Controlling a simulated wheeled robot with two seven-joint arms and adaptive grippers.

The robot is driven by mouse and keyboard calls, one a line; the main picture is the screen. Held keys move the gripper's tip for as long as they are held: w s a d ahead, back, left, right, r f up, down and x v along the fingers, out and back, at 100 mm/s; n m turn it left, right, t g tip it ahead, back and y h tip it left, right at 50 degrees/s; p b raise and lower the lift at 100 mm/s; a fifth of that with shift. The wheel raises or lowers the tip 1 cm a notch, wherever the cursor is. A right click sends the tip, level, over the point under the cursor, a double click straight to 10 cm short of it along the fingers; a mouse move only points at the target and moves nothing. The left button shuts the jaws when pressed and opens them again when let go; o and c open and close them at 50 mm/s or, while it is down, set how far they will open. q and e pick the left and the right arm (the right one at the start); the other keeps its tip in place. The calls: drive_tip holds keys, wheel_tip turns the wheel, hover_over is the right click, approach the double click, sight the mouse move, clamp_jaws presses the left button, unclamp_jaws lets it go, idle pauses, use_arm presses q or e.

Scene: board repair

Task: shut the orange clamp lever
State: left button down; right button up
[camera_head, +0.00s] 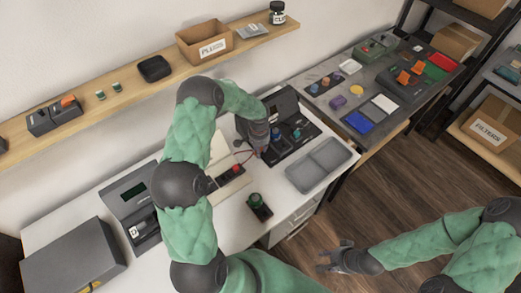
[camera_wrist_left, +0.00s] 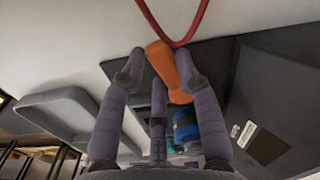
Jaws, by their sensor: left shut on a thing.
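The orange clamp lever (camera_wrist_left: 163,62) shows in the left wrist view between the fingertips of my left gripper (camera_wrist_left: 160,74), which is shut on it. In the head view my left gripper (camera_head: 258,149) is at the left edge of a dark open case (camera_head: 284,101) and hides the lever there. My right gripper (camera_head: 334,259) is empty, fingers spread, over the floor at the lower right.
A black box with a red button (camera_head: 235,170) and a green-topped device (camera_head: 259,206) stand nearby on the white table. A red cable (camera_wrist_left: 170,38) loops close to the lever.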

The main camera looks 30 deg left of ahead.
use_arm(q)
drive_tip(key=c, duration=0.9)
unclamp_jaws()
wheel_tip(320, 180, up, 12)
idle(0.3)
